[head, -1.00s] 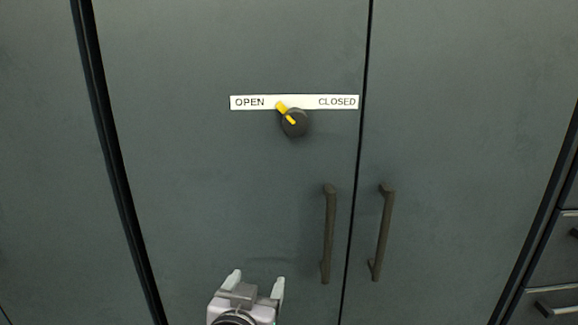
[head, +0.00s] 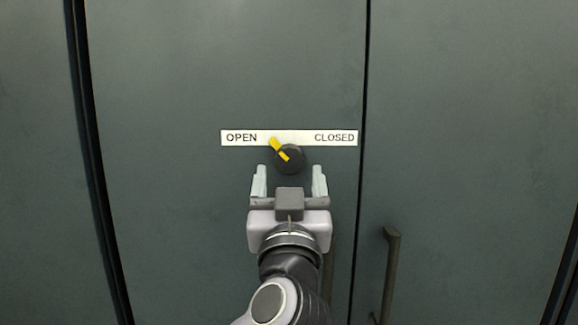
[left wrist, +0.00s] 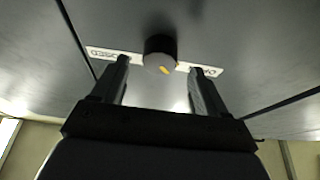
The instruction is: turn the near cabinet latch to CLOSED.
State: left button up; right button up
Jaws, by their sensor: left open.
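The latch is a round dark knob (head: 290,160) with a yellow pointer (head: 279,148) on the grey cabinet door. The pointer tilts up and left, toward the OPEN end of the white label (head: 288,138); CLOSED is at its right end. My left gripper (head: 290,182) is open and empty, just below the knob in the head view, its fingers on either side of the knob's line. In the left wrist view the knob (left wrist: 160,52) shows beyond and between the open fingertips (left wrist: 160,68), apart from them. My right gripper is not in view.
A vertical bar handle (head: 390,275) is on the right door. Another handle (head: 328,265) on the latch's door is partly hidden behind my left arm. A dark seam (head: 362,150) divides the doors. The door face around the knob is clear.

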aim_at(289, 165)
pick_arm(q)
jog(key=shift+x, duration=1.6)
jog(key=c, duration=1.1)
